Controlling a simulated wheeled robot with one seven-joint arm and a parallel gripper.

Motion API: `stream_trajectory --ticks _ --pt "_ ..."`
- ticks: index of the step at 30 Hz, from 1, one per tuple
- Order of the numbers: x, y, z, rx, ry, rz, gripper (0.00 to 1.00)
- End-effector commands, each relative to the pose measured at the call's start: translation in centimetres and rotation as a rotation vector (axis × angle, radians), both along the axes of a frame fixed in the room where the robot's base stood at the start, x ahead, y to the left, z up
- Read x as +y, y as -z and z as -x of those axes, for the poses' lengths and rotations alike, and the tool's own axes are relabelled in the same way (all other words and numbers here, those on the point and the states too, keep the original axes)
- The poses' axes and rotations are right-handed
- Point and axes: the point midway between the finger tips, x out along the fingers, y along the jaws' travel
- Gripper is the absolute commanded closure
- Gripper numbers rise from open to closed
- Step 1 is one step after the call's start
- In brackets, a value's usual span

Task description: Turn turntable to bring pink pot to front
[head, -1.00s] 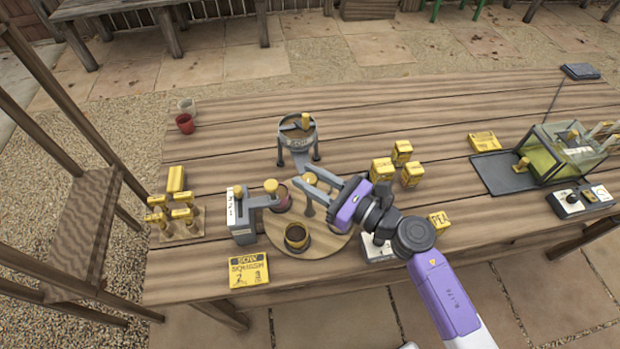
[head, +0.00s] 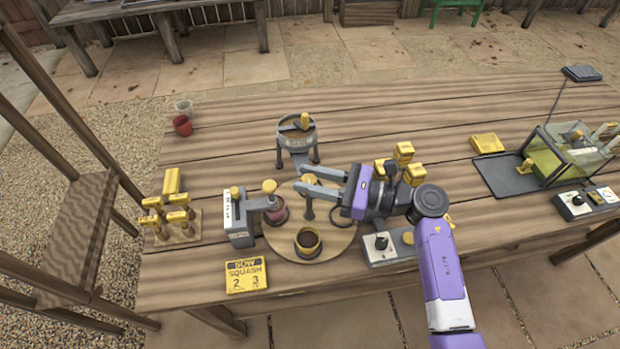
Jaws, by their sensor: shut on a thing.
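The round wooden turntable (head: 337,238) lies on the table near its front edge. The pink pot (head: 278,212) stands on its left side, partly under the arm of the grey dispenser (head: 240,220). A dark pot with a yellowish rim (head: 308,243) stands at the turntable's front.
A grey sieve stand (head: 297,138) is behind the turntable. Yellow boxes (head: 403,152) stand behind my wrist. A control box (head: 385,248) sits right of the turntable. A yellow sign reading "SOW SQUASH" (head: 246,274) is at front left. Yellow-topped tools (head: 172,205) stand at far left.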

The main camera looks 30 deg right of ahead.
Motion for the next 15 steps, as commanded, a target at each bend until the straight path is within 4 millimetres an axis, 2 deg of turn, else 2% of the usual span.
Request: stream_trajectory --ticks 6,7,9,10,15 --pt "0.04 -0.24 -0.14 -0.004 0.003 -0.001 1.00" --pt "0.05 -0.24 -0.15 -0.004 0.003 -0.001 0.66" --pt "0.04 -0.23 -0.14 -0.004 0.003 -0.001 0.53" --pt "0.05 -0.21 -0.13 -0.004 0.003 -0.001 0.47" --pt "0.03 -0.13 -0.08 -0.002 0.002 -0.001 0.47"
